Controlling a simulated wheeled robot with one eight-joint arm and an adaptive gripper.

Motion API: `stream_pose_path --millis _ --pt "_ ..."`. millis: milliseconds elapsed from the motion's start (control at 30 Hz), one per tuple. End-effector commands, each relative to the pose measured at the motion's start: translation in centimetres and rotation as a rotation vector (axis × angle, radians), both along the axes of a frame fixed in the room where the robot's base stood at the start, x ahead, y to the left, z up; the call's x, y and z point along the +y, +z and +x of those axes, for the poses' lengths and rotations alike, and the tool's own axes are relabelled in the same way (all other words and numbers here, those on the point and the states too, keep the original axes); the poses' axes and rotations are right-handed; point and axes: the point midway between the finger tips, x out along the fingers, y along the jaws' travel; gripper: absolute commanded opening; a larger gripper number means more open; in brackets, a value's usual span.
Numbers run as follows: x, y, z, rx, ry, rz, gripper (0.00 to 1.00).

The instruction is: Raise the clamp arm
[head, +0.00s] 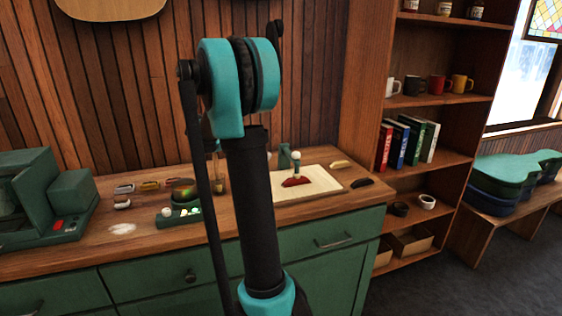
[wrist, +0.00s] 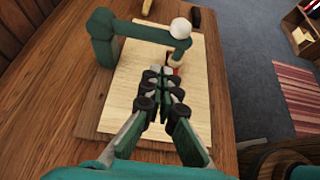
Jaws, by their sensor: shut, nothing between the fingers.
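The green clamp arm (wrist: 145,32) runs level from an upright post (wrist: 101,40) to a white ball knob (wrist: 181,28) in the wrist view.
The wooden counter (head: 142,226) carries a green machine (head: 45,205) at the left and a green tray (head: 180,216) with small items. A dark object (head: 362,182) lies right of the board. A shelf unit (head: 433,110) stands at the right.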

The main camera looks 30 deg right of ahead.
Motion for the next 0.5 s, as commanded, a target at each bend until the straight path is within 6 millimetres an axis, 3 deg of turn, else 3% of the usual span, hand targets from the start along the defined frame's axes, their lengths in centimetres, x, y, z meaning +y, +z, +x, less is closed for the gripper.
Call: stream_pose_path --millis 333,500 --pt "-0.1 -0.1 0.0 -0.001 0.000 0.001 0.00" --pt "-1.5 -0.9 -0.3 -0.002 -0.002 0.001 0.00"
